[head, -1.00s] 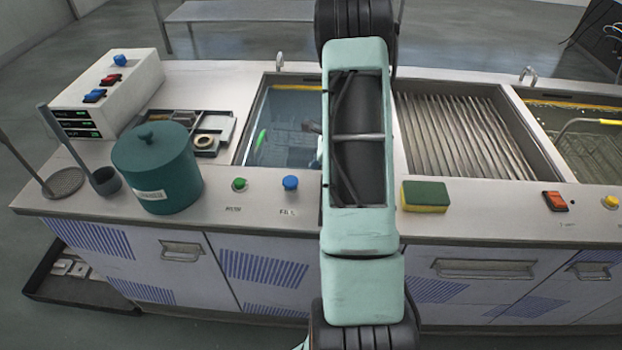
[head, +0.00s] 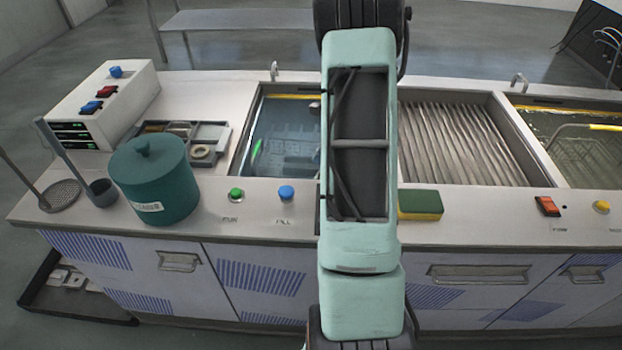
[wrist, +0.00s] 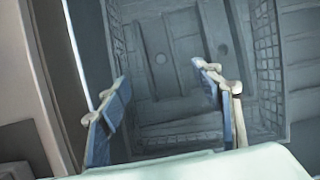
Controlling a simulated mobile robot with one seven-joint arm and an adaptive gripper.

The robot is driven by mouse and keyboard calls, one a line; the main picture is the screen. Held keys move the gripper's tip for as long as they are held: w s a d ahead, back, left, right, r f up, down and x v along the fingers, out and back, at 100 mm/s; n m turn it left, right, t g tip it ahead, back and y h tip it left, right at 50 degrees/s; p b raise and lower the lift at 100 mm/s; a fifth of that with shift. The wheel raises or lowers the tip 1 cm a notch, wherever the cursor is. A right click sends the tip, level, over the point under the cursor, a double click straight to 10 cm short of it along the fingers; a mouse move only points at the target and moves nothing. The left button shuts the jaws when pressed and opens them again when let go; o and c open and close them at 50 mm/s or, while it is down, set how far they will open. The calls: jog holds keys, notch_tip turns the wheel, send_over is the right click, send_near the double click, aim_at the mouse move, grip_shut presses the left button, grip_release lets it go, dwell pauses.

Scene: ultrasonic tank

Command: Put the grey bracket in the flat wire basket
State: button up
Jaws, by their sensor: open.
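My gripper (wrist: 163,92) is open over the left tank (head: 243,150), its two blue-padded fingers apart with nothing seen between them. In the head view my arm hides the gripper. Below the fingers, the wrist view shows grey mesh basket walls (wrist: 266,45) and a dark floor with bars and round marks. I cannot tell whether any of these shapes is the grey bracket. A wire basket (head: 585,155) with a yellow-gripped handle sits in the right tank.
A ribbed drainer (head: 465,140) lies between the tanks. A teal lidded pot (head: 155,185), a parts tray (head: 210,135) and a white control box (head: 105,105) stand at left. A green-yellow sponge (head: 420,205) and buttons line the front edge.

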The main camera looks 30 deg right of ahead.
jog(key=shift+v, duration=1.7)
